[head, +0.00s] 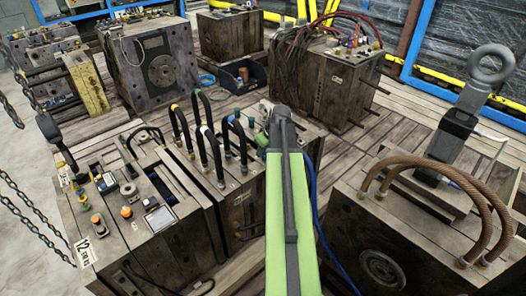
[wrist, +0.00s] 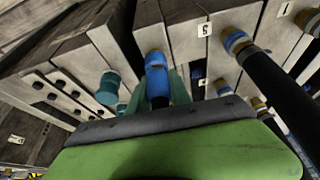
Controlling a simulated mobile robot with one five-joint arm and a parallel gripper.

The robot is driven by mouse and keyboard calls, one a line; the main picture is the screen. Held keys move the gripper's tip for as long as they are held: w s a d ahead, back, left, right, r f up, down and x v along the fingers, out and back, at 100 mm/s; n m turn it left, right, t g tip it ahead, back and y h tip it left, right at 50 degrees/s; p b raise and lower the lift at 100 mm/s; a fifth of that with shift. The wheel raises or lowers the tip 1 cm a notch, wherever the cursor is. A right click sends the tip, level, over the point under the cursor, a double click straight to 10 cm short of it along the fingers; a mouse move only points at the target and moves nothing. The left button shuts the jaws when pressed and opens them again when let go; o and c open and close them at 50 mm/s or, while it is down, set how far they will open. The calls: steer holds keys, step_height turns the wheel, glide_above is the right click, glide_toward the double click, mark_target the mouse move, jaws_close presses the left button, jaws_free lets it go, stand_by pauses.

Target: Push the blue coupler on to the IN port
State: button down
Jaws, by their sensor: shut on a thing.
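The blue coupler (wrist: 157,82) is between the fingers of my gripper (wrist: 158,92) in the wrist view, with a black hose at its near end. No IN marking is readable, so I cannot confirm which port this is. In the head view my green arm reaches over the middle mould (head: 245,190), and its gripper end hides the coupler there.
A teal fitting (wrist: 108,88) stands close on the left in the wrist view. A black hose with a blue-and-brass end (wrist: 238,45) is close on the right. Several looped black hoses (head: 205,135) rise left of my arm. A mould with a lifting eye (head: 492,66) stands on the right.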

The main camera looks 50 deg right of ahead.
steer(key=c, duration=1.1)
jaws_free()
steer(key=d+p+v, duration=0.1)
steer(key=p+v, duration=1.5)
steer(key=v, duration=0.1)
steer(key=shift+a+r, duration=0.2)
steer(key=shift+a, duration=0.25)
